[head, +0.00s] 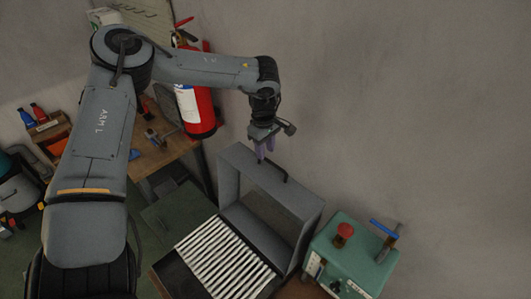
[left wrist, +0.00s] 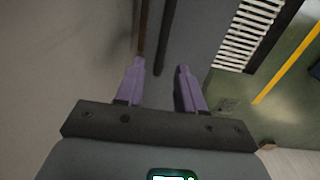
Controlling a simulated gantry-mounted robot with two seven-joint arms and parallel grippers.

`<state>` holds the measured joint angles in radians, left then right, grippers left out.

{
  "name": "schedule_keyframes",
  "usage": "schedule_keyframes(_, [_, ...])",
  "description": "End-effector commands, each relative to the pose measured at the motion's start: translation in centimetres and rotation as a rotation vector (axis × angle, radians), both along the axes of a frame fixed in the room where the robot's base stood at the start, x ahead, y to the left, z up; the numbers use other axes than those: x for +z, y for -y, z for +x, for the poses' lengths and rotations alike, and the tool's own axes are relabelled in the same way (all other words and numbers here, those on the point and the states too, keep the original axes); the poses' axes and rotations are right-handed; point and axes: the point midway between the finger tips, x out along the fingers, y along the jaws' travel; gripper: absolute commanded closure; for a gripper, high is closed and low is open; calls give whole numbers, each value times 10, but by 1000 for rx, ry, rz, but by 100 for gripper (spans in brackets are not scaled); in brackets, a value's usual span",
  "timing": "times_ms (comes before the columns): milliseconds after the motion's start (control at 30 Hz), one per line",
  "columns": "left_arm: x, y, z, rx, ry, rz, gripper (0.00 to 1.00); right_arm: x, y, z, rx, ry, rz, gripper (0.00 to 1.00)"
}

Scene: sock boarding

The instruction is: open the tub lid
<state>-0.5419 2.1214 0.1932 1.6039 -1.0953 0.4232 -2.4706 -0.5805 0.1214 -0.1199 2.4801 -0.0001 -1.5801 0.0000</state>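The grey tub lid (head: 229,180) appears as a deep hollow frame standing raised behind a black tray of white slats (head: 225,262). A dark bar handle (head: 276,172) runs along its top edge. My left gripper (head: 264,151), with purple fingers, points down at the far end of this handle. In the left wrist view the two fingers (left wrist: 160,66) are apart, and the end of the dark handle (left wrist: 167,38) shows between or just beyond their tips. I cannot tell whether they touch it. My right gripper is not in view.
A green control box (head: 345,262) with a red button (head: 345,230) and a blue-handled lever stands right of the lid. A red fire extinguisher (head: 197,105) is behind to the left, near a wooden bench (head: 165,152). A plain wall fills the right.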

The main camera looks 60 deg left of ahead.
Motion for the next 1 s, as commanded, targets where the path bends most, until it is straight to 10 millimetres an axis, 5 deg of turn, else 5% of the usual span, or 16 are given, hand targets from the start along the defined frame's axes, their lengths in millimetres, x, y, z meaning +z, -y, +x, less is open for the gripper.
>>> schedule_keyframes(233, [-22,0,1,0,-1,0,62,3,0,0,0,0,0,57])
schedule_keyframes(600, [-26,-1,1,0,1,0,62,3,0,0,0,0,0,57])
schedule_keyframes(867, [-26,-1,1,0,1,0,100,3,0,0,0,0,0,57])
schedule_keyframes(1000, [-26,-1,1,0,1,0,100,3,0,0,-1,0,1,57])
